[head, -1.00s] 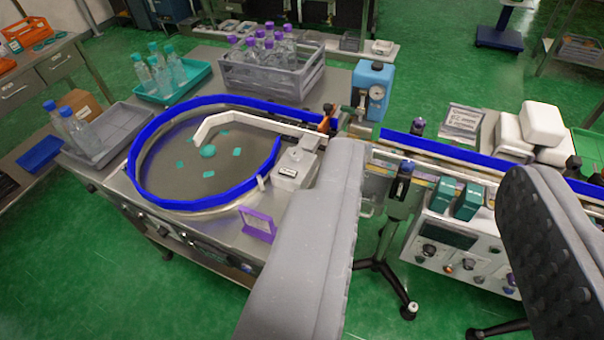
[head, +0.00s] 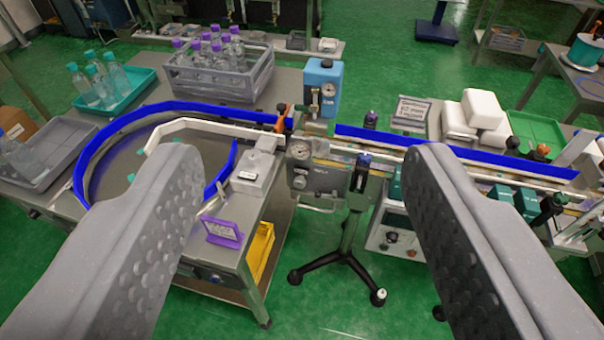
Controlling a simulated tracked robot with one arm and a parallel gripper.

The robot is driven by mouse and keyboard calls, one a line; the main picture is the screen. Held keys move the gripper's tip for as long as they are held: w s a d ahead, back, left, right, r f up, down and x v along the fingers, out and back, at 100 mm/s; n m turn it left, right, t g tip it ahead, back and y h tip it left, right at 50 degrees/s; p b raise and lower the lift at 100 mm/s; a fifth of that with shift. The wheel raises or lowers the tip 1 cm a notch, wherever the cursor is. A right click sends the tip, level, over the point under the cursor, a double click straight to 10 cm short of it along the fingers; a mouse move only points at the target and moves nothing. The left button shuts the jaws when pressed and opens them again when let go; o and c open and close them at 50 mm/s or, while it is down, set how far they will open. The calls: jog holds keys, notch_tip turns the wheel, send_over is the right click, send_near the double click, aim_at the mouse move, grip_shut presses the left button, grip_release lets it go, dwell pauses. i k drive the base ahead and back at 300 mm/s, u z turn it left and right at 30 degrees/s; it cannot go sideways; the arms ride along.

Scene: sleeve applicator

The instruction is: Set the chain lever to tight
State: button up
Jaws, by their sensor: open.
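My gripper (head: 309,155) is open and empty, its two grey padded fingers far apart in the foreground. Between them, farther off, a grey unit with a round dial (head: 301,152) sits at the junction of the turntable and the conveyor. An orange-brown handle (head: 281,117) stands upright just behind it, beside the blue box with a gauge (head: 321,88). I cannot tell for sure which part is the chain lever, or its setting. The fingers touch nothing. The left finger covers part of the turntable; the right one covers part of the conveyor front.
The turntable has a blue rim (head: 150,112). The conveyor has a blue rail (head: 450,158) and dark-topped posts. A purple sign (head: 223,231) stands at the table's front edge. A grey crate of bottles (head: 222,82) is behind. A tripod foot (head: 339,272) stands on clear green floor.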

aim_at(318, 194)
jog(key=k, duration=0.5)
jog(key=u, duration=1)
jog(key=i, duration=0.95)
jog(key=z, duration=0.9)
jog(key=i, duration=0.2)
jog(key=z, duration=0.15)
